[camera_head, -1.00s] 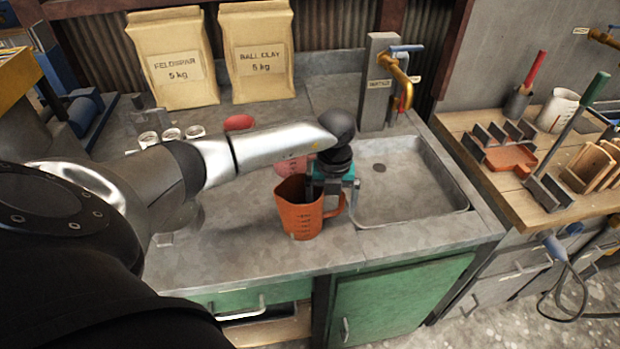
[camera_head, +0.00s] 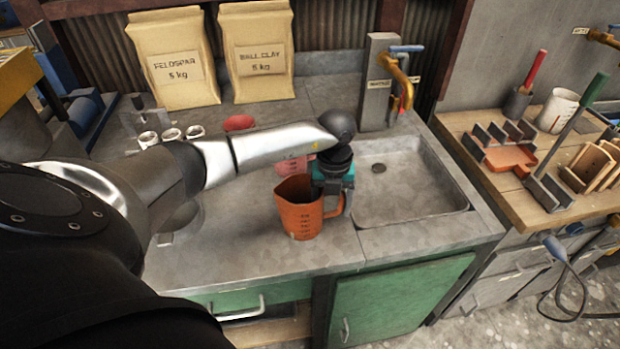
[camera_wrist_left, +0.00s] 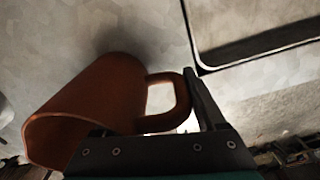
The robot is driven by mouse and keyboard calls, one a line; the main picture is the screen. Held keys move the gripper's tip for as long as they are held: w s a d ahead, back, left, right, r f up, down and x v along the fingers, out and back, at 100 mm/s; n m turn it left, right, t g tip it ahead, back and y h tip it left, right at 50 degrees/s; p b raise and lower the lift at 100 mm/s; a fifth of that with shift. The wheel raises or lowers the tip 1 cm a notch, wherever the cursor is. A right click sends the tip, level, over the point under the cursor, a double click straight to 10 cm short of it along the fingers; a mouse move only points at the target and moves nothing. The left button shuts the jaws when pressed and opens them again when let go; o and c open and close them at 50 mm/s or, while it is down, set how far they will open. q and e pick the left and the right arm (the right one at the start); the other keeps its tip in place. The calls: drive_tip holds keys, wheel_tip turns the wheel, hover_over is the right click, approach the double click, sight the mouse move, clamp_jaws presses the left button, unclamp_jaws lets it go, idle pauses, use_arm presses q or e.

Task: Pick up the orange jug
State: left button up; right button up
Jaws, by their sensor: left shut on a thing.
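The orange jug (camera_head: 299,208) is upright at the front of the grey counter, just left of the sink, with its handle to the right. Its open top and handle also show in the left wrist view (camera_wrist_left: 98,105). My left gripper (camera_head: 337,205) reaches down at the jug's right side and is shut on the handle. In the left wrist view one finger (camera_wrist_left: 203,98) lies against the outer side of the handle; the other finger is hidden. I cannot tell whether the jug's base touches the counter. My right gripper is not in view.
The sink basin (camera_head: 415,180) is right of the jug, with a tap post (camera_head: 378,85) behind it. Paper sacks (camera_head: 176,60) stand at the back. The counter left of the jug is largely clear.

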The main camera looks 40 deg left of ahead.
use_arm(q)
clamp_jaws()
drive_tip(key=shift+w+r, duration=0.1)
drive_tip(key=shift+r, duration=0.45)
wheel_tip(320, 180, up, 19)
drive_tip(key=p, duration=0.1)
drive_tip(key=shift+p, duration=0.4)
